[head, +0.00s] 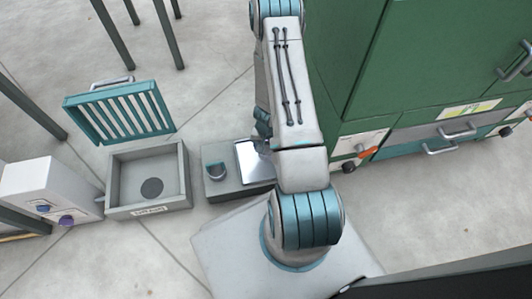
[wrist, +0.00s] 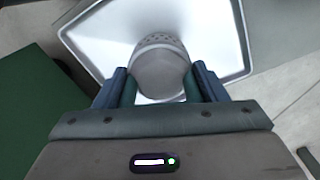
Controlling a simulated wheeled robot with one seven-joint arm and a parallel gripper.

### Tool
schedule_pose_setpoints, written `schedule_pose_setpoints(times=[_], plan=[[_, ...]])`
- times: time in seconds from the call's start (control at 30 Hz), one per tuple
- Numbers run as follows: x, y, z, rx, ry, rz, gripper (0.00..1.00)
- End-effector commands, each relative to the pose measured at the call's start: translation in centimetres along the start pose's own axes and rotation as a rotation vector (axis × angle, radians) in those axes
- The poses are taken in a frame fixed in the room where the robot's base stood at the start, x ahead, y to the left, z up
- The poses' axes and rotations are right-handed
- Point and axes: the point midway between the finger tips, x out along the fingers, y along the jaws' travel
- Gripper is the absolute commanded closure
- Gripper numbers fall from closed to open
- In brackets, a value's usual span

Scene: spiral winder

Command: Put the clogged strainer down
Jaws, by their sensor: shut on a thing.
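The strainer (wrist: 160,68) is a grey-white round cup with a band of small holes, seen between my fingers in the wrist view. My gripper (wrist: 161,86) is shut on it. The strainer is over a shiny white tray (wrist: 92,30) with a raised rim; I cannot tell whether it touches the tray. In the head view the tray (head: 250,160) lies on a low grey block, and my arm hides its right part and the strainer.
A white control box (head: 45,190) is at far left, a green cabinet (head: 430,60) at right.

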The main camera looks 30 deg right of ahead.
Motion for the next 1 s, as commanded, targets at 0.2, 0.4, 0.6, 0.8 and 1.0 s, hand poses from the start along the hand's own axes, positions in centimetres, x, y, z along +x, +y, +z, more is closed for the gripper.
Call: schedule_pose_setpoints(times=[0.2,0.4,0.6,0.8,1.0], plan=[[1.3,-0.3,-0.4,0.002,-0.001,0.0,0.62],[4.2,-0.3,-0.4,0.001,-0.001,-0.001,0.62],[4.2,-0.3,-0.4,-0.001,0.0,0.0,0.62],[4.7,-0.3,-0.4,-0.001,0.0,0.0,0.62],[4.5,-0.3,-0.4,0.0,0.0,0.0,0.13]])
